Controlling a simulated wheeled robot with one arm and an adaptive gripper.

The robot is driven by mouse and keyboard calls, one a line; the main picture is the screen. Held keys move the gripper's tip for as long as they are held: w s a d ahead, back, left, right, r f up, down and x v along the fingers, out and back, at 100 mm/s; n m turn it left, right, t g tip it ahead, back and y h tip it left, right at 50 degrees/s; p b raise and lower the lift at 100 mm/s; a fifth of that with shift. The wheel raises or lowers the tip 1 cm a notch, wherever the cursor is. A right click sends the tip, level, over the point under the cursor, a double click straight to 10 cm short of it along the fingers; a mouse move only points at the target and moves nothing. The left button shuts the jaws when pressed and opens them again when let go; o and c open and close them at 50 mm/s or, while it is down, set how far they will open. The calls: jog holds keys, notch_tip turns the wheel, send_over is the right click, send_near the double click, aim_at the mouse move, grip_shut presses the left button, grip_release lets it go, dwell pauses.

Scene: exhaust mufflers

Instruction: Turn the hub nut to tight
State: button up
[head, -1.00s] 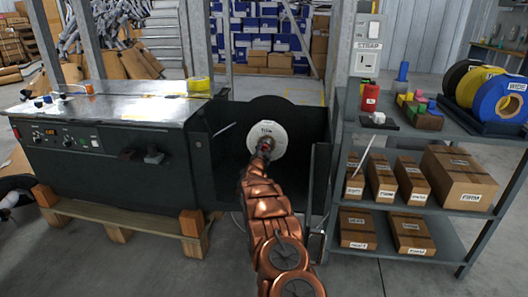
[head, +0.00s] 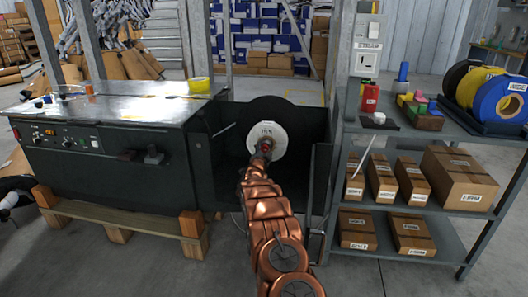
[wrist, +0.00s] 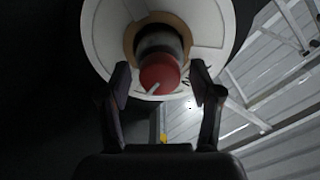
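The hub nut (wrist: 159,72) is a red-faced, dark-sided cylinder in the middle of a white disc (wrist: 105,40) in the wrist view. A short pale mark on its red face points to the lower left. My gripper (wrist: 163,82) has one finger on each side of the nut, with a visible gap on both sides, so it is open around it. In the head view, the white disc (head: 272,132) stands in a dark recess with lettering too small to read. My gripper end (head: 262,154) is in front of it and hides most of the nut.
A dark machine with a steel top (head: 110,110) stands to the left. A grey shelf rack (head: 410,208) with boxes and tape rolls stands to the right. A dark side panel (head: 320,190) is close to my arm's right.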

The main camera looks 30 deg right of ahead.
dwell(0.4)
jog(key=v, duration=1.2)
dwell(0.5)
dwell(0.4)
